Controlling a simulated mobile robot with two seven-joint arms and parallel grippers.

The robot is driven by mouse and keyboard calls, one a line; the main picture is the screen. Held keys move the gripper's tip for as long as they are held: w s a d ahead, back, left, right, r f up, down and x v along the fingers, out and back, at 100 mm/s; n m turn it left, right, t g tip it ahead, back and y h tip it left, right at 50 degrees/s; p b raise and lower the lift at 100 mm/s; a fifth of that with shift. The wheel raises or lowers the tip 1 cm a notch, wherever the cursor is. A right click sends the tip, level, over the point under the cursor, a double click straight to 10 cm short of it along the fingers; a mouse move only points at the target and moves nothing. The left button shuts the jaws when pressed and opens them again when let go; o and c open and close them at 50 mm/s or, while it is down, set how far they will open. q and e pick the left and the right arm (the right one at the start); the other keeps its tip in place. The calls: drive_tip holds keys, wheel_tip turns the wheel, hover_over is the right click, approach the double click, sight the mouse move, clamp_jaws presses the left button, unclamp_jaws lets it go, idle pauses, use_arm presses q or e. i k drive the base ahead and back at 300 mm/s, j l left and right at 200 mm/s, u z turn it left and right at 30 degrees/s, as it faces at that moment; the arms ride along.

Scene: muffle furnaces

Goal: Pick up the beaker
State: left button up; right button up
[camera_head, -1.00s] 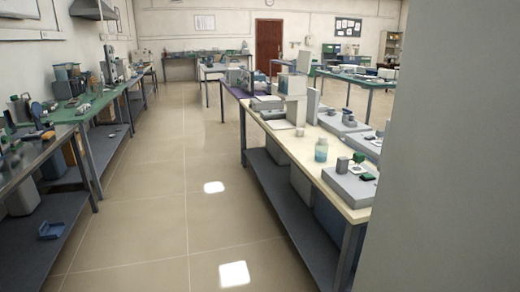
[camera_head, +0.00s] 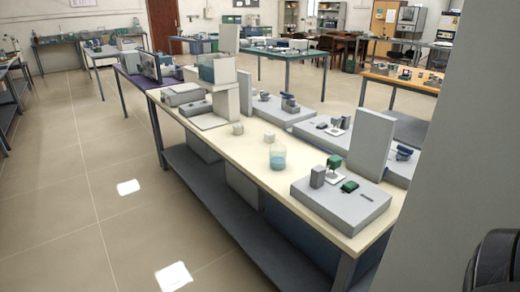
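A small clear glass vessel with pale blue liquid (camera_head: 277,161), which looks like the beaker, stands upright on the cream-topped bench (camera_head: 235,150). It is left of a grey flat-topped device (camera_head: 330,207) near the bench's near end. No gripper shows near it and nothing touches it. Neither gripper's fingers show in the head view. A dark rounded part, cut off at the lower right corner, looks like part of my own arm.
A large grey upright surface (camera_head: 440,160) fills the right side and hides the bench's near right end. Grey devices line the bench's right side, and a stacked apparatus (camera_head: 215,92) stands farther back. Bare tiled floor (camera_head: 70,200) is open to the left of the bench.

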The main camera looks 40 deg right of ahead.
sight(278, 156)
drive_tip(key=i, duration=1.4)
drive_tip(key=i+z, duration=0.1)
drive_tip(key=i, duration=1.25)
drive_tip(key=i+u, duration=0.1)
drive_tip(key=u, duration=0.3)
drive_tip(key=i+u, duration=0.15)
drive_tip(key=u, duration=0.25)
drive_tip(key=i+l+u, duration=0.1)
drive_tip(key=u, duration=4.75)
